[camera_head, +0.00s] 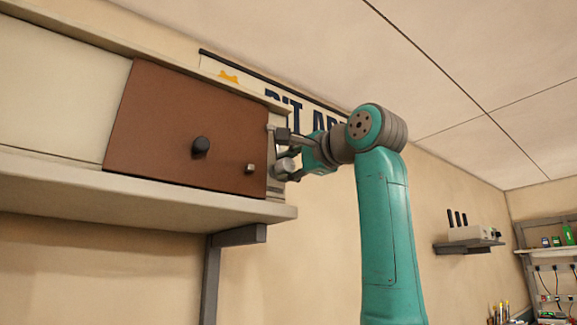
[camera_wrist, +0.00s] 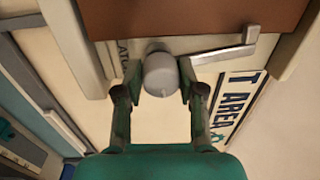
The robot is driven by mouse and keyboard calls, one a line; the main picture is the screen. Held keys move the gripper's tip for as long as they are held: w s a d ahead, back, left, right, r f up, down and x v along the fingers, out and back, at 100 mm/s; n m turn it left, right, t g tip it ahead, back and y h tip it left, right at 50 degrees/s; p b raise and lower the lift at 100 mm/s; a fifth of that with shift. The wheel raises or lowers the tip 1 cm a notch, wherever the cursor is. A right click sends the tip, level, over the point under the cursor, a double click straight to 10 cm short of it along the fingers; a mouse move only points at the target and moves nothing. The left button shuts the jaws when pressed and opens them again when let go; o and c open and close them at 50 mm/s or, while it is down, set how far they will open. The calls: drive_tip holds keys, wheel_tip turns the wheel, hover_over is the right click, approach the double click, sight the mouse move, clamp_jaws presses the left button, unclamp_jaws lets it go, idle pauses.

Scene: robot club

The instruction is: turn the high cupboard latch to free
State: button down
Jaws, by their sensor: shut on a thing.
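The high cupboard has a brown door (camera_head: 185,130) with a dark round knob (camera_head: 200,146) and a small metal peg (camera_head: 250,168). The latch is at the cupboard's right end; its round grey knob (camera_wrist: 161,74) shows in the wrist view. A grey lever (camera_wrist: 222,53) runs from the knob toward the picture's right, its bent end near the brown door's edge. My gripper (camera_wrist: 161,88) is shut on the latch knob, one finger on each side. In the head view my gripper (camera_head: 287,160) partly hides the latch.
A pale shelf board (camera_head: 130,198) with a grey bracket (camera_head: 235,237) lies under the cupboard. A lettered sign (camera_head: 290,108) is on the wall behind my arm. A small wall shelf (camera_head: 470,245) and a tool rack (camera_head: 550,255) stand farther right. The space below my gripper looks free.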

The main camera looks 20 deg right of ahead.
drive_tip(key=shift+m, duration=0.9)
drive_tip(key=c, duration=0.7)
unclamp_jaws()
drive_tip(key=shift+w, duration=0.1)
drive_tip(key=r+v, duration=0.1)
drive_tip(key=v, duration=1.1)
drive_tip(key=shift+a+f, duration=0.15)
drive_tip(key=shift+f, duration=0.35)
